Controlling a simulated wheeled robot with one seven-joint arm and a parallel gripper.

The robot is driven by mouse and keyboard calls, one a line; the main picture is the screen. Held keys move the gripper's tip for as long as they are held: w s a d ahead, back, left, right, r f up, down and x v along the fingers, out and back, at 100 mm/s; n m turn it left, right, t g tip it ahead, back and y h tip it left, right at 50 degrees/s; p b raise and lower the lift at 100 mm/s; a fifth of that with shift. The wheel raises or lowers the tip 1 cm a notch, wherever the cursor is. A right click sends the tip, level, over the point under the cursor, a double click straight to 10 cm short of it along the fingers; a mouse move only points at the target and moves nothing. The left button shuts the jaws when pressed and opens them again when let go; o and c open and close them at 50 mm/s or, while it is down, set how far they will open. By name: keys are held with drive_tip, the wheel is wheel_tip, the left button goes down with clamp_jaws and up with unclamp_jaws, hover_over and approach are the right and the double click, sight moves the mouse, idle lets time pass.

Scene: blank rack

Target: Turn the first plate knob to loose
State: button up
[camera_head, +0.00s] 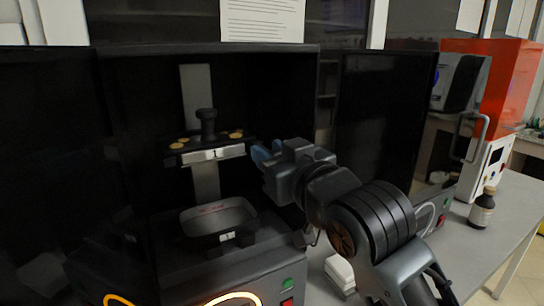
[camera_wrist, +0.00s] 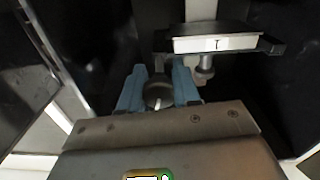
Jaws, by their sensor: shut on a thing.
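The first plate (camera_head: 212,153) is a dark shelf with a white label marked 1, on a grey upright post inside the black cabinet. It also shows in the wrist view (camera_wrist: 215,44). My gripper (camera_head: 262,155) is at the right end of this plate, its blue fingers level with it. In the wrist view my gripper (camera_wrist: 158,88) has its two blue fingers on either side of a dark round knob (camera_wrist: 157,96) with a pale pointer mark. The fingers are shut on this knob. In the head view the knob is hidden behind the fingers.
A black post cap (camera_head: 207,122) and brass-coloured discs (camera_head: 236,134) sit on the plate. Below is a dark tray (camera_head: 220,215) with a label. The cabinet's open door (camera_head: 375,120) stands at right. A brown bottle (camera_head: 482,208) stands on the bench further right.

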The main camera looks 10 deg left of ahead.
drive_tip(key=n+b, duration=0.1)
drive_tip(key=n, duration=0.2)
drive_tip(key=o, duration=1)
drive_tip(key=shift+s, duration=0.1)
drive_tip(key=b+v, duration=0.1)
drive_tip(key=v, duration=0.6)
drive_tip(key=shift+s+d+b, duration=0.25)
drive_tip(key=shift+b, duration=0.05)
